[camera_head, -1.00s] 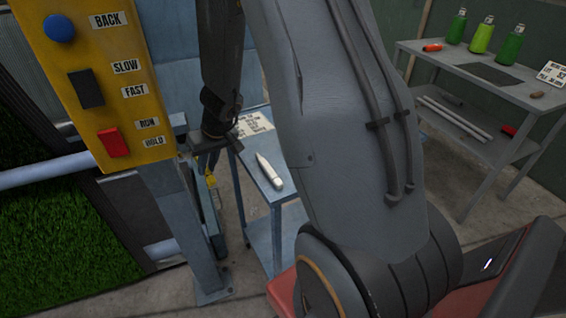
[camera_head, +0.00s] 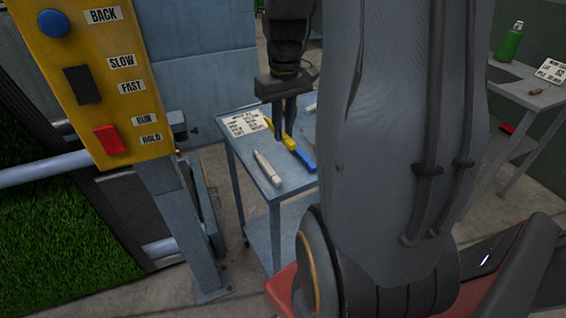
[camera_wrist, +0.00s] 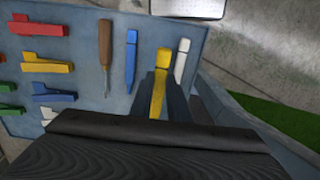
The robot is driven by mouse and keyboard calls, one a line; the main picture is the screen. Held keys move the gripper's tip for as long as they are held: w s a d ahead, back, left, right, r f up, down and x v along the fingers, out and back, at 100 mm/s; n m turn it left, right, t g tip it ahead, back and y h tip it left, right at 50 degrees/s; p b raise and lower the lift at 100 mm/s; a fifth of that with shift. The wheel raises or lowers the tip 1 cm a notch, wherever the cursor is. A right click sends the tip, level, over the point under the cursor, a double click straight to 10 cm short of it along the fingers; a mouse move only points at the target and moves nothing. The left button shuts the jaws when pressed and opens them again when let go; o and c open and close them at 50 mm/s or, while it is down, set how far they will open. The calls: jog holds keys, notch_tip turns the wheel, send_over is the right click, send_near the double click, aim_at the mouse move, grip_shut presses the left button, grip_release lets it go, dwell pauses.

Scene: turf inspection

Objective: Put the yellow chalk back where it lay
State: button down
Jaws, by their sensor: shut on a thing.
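The yellow chalk (camera_head: 289,143) is between the fingers of my gripper (camera_head: 284,134), low over the blue cart top (camera_head: 238,155). In the wrist view, my gripper (camera_wrist: 161,97) is shut on the yellow chalk (camera_wrist: 160,82), whose far end sticks out past the fingertips. The yellow chalk lies between a blue chalk (camera_wrist: 131,55) and a white chalk (camera_wrist: 181,62), roughly in line with them. In the head view, the white chalk (camera_head: 267,168) and blue chalk (camera_head: 304,157) lie on the cart top. I cannot tell whether the yellow chalk touches the surface.
A wooden-handled tool (camera_wrist: 105,48) and several coloured clips, one red (camera_wrist: 38,29), lie beside the chalks. A printed card (camera_head: 243,124) lies at the cart's far left corner. A yellow control panel (camera_head: 95,75) on a post stands left. A shelf with a green bottle (camera_head: 510,42) stands right.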

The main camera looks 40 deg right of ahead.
jog(key=shift+s+d, duration=0.3)
jog(key=shift+d, duration=0.1)
jog(key=shift+f+p, duration=0.9)
jog(key=shift+f, duration=3.9)
jog(key=shift+f, duration=0.1)
jog(key=c, duration=1.7)
grip_release()
notch_tip(320, 180, up, 12)
jog(key=shift+f+b, duration=0.1)
jog(key=shift+b, duration=1.05)
jog(key=shift+n+t, duration=0.5)
jog(key=shift+n, duration=0.3)
jog(key=s+a+f, duration=0.1)
jog(key=a+f, duration=0.1)
jog(key=a, duration=0.4)
jog(key=s+a+f, duration=0.1)
jog(key=s+a, duration=0.1)
jog(key=a, duration=0.5)
jog(key=s+a+f, duration=0.1)
jog(key=a+f, duration=0.1)
jog(key=a, duration=0.5)
jog(key=shift+s+f, duration=0.25)
jog(key=shift+f, duration=0.05)
